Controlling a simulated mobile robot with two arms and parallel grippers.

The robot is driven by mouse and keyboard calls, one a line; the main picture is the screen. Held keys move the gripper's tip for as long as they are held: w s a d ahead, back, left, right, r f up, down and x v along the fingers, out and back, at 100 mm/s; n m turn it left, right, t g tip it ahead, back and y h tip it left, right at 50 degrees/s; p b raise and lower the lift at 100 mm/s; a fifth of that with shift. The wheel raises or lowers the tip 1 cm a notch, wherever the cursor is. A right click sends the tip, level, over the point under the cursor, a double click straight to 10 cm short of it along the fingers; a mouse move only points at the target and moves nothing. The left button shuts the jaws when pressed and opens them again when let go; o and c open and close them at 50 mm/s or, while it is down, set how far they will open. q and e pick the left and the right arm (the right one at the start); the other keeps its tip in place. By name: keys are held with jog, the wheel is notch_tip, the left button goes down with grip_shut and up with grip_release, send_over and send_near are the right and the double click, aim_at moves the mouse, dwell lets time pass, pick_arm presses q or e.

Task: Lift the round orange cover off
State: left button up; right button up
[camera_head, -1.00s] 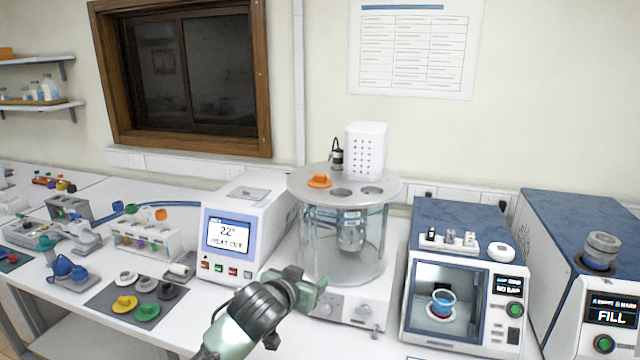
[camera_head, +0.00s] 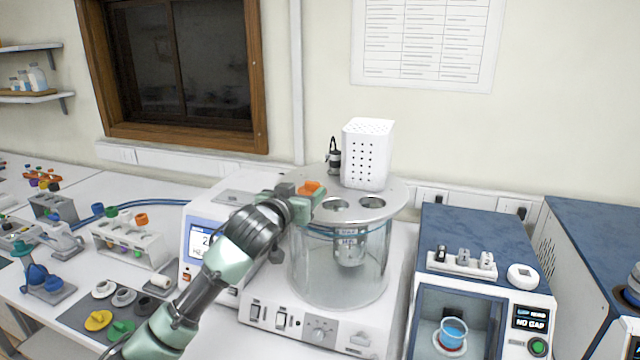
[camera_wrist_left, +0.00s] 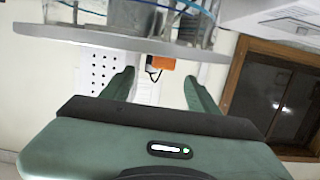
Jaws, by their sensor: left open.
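The round orange cover (camera_head: 311,187) sits on the metal top plate (camera_head: 378,209) of the glass bath, at the plate's left side. My left gripper (camera_head: 302,195) is at the left edge of the plate, close to the cover and partly in front of it. In the left wrist view the orange cover (camera_wrist_left: 161,66) shows between the two open fingers of the left gripper (camera_wrist_left: 158,85), with nothing held. I cannot tell whether a finger touches it. My right gripper is not in view.
A perforated white box (camera_head: 367,153) and a small black-topped device (camera_head: 334,157) stand behind the cover on the plate. Open round holes lie to its right. A white heating unit (camera_head: 190,225) stands left, and a blue-topped tester (camera_head: 478,240) right.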

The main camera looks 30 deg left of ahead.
aim_at(311, 185)
pick_arm(q)
jog(key=shift+p+x, duration=0.4)
jog(key=shift+x, duration=0.7)
jog(key=shift+w+a+r+p, duration=0.1)
jog(key=shift+w+r+p, duration=0.15)
jog(key=shift+p, duration=0.3)
jog(key=shift+w+a+p, duration=0.25)
jog(key=shift+w+p, duration=0.15)
jog(key=shift+p, duration=0.15)
jog(key=x, duration=0.2)
jog(key=p+x, duration=0.1)
jog(key=shift+w+a+f+p, duration=0.25)
jog(key=shift+w+f+p, duration=0.05)
jog(key=shift+f, duration=0.1)
jog(key=shift+w+f, duration=0.1)
jog(key=shift+w, duration=0.1)
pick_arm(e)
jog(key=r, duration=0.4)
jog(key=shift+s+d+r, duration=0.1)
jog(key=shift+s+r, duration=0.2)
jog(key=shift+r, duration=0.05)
pick_arm(q)
jog(key=shift+s, duration=0.1)
grip_shut()
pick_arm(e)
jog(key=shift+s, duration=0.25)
